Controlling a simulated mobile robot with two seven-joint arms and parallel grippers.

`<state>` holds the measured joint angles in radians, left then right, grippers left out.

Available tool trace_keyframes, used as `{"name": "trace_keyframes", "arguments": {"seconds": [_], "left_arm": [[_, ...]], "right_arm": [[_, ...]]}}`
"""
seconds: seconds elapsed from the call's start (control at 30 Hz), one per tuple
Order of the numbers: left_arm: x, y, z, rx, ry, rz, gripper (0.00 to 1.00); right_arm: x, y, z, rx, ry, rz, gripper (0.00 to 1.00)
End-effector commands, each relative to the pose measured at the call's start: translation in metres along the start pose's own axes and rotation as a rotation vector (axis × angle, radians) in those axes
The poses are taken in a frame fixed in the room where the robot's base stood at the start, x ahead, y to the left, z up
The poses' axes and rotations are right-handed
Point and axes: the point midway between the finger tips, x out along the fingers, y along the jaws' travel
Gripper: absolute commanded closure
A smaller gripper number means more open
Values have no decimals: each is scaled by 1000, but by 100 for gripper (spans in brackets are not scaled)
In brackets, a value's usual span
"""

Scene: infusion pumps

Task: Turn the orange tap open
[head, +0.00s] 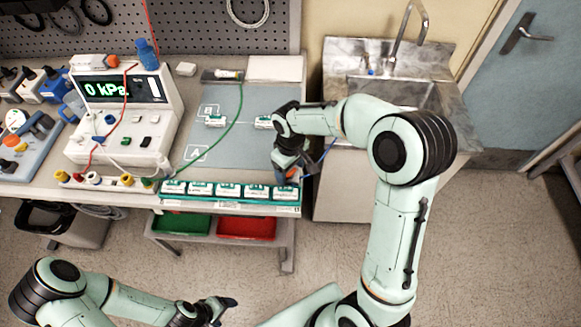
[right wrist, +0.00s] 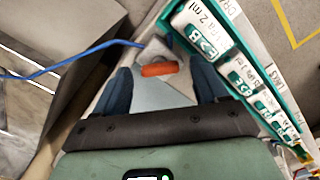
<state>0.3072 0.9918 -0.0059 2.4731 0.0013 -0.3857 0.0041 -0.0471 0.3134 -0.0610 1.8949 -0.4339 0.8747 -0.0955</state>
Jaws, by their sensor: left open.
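The orange tap (right wrist: 158,69) is a short orange bar on a grey mount, with a blue tube running off to the left in the right wrist view. In the head view its orange part (head: 293,173) shows at the bench's front right corner, partly hidden by my right gripper (head: 286,176). In the right wrist view the two dark blue fingers stand apart on either side of the tap, with a gap on each side. The right gripper is open and holds nothing. My left gripper (head: 219,307) is open and empty, low in the head view, away from the bench.
A row of labelled white packs in a green rack (head: 230,193) lies along the bench's front edge, close beside the tap. A device showing 0 kPa (head: 122,89) stands at the left. A metal sink (head: 400,92) is at the right. Green (head: 181,224) and red (head: 246,227) bins sit below.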

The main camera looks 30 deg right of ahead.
Motion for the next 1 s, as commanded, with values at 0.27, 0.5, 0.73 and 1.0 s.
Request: {"name": "trace_keyframes", "arguments": {"seconds": [0.27, 0.5, 0.73, 1.0], "left_arm": [[-1, 1, -1, 1, 1, 0, 25], [-6, 4, -6, 3, 7, 3, 25], [-11, 8, -11, 5, 13, 5, 25], [-13, 9, -12, 6, 15, 5, 25]], "right_arm": [[-18, 0, 0, 2, 3, 0, 28], [-72, 0, -2, 1, 6, 1, 28], [-116, 0, -1, 0, 4, 1, 28], [-134, 0, 0, -1, 0, 0, 28]]}}
